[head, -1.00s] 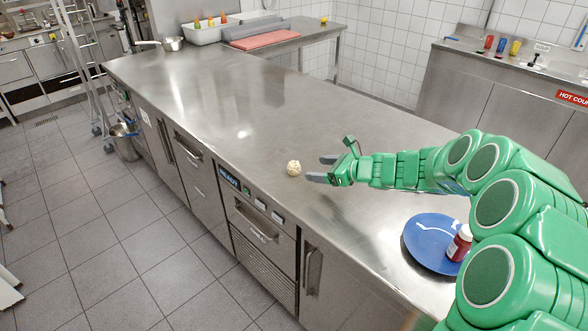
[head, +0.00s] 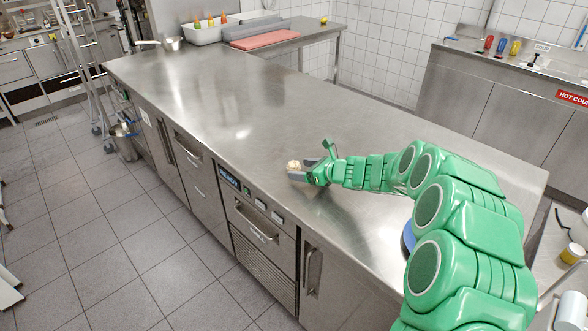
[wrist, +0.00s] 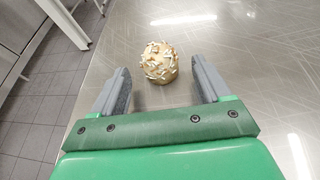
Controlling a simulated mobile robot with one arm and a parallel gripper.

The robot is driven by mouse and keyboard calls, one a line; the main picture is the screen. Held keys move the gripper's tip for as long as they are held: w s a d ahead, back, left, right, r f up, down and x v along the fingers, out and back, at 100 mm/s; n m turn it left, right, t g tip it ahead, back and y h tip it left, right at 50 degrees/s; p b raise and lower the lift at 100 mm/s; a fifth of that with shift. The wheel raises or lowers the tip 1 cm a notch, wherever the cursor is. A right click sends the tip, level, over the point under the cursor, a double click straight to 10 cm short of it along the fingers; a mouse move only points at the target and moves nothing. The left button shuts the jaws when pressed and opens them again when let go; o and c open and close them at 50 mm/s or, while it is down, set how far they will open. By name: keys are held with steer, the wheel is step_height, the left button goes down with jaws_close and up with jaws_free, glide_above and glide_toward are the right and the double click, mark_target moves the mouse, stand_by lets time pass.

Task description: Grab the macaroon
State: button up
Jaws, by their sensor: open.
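The macaroon (wrist: 159,62) is a round, pale golden ball dotted with white flakes. It sits on the steel counter near the counter's front edge. In the head view the macaroon (head: 293,166) is at the tip of my gripper (head: 303,169), partly covered by it. In the wrist view my gripper (wrist: 162,88) is open, with one grey finger to each side of the macaroon's near part. Gaps show between the macaroon and both fingers. Most of the macaroon lies at or just beyond the fingertips.
The steel counter (head: 250,110) is clear around the macaroon. Its front edge drops to the tiled floor (head: 120,240). A blue plate (head: 408,237) is mostly hidden behind my arm. A pan (head: 172,43) and a red board (head: 265,39) are far off at the back.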

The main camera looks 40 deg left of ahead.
mark_target(298, 165)
steer(key=shift+x, duration=1.3)
steer(key=shift+r, duration=0.1)
steer(key=shift+c, duration=0.4)
steer(key=c, duration=1)
steer(key=shift+r, duration=0.1)
steer(key=shift+c, duration=0.2)
steer(key=shift+r, duration=0.35)
step_height(298, 165, up, 2)
steer(key=shift+r, duration=0.2)
steer(key=s+d+r, duration=0.8)
steer(key=d+r, duration=0.1)
steer(key=d, duration=0.2)
steer(key=shift+r, duration=0.35)
